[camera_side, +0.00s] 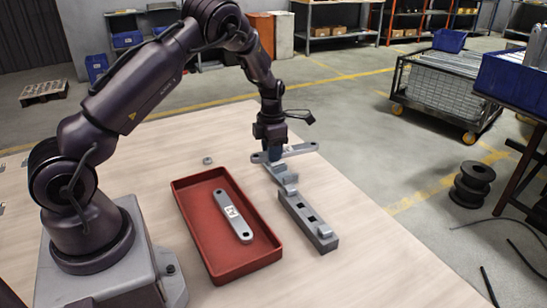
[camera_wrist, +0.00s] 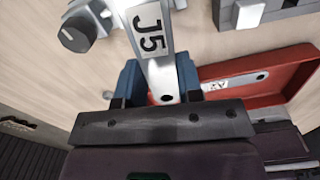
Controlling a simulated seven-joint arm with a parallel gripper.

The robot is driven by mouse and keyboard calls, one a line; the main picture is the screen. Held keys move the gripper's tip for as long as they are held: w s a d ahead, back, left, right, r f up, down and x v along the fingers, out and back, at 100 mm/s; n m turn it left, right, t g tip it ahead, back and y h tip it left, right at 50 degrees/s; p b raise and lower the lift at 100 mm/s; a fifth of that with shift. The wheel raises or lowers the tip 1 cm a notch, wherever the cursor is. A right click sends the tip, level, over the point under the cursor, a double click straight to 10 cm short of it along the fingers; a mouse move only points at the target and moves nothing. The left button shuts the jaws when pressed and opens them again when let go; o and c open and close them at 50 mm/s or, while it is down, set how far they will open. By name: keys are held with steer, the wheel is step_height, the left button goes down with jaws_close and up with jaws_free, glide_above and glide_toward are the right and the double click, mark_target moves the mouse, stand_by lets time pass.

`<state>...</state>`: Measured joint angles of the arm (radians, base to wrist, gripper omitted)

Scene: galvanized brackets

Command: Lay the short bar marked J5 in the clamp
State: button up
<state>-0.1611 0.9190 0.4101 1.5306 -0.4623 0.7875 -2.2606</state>
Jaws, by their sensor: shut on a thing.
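My gripper (camera_side: 273,152) is shut on a light grey metal bar (camera_side: 300,149), held roughly level above the table. In the wrist view the bar (camera_wrist: 165,73) lies between the blue fingers (camera_wrist: 160,82), and its label reads J5.
A red tray (camera_side: 188,214) holds another labelled bar (camera_side: 232,215). A long grey block with square holes (camera_side: 308,222) stands right of the tray. A small ring-like part (camera_side: 208,160) lies behind the tray. The table's front right is clear.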

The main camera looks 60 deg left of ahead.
steer(key=shift+w+d+r+n, duration=0.1)
steer(key=shift+w+n, duration=0.05)
steer(key=shift+n, duration=0.75)
steer(key=shift+f, duration=2.5)
steer(key=shift+f, duration=0.6)
steer(key=o, duration=1.1)
steer(key=shift+d, duration=0.1)
steer(key=shift+r, duration=3.05)
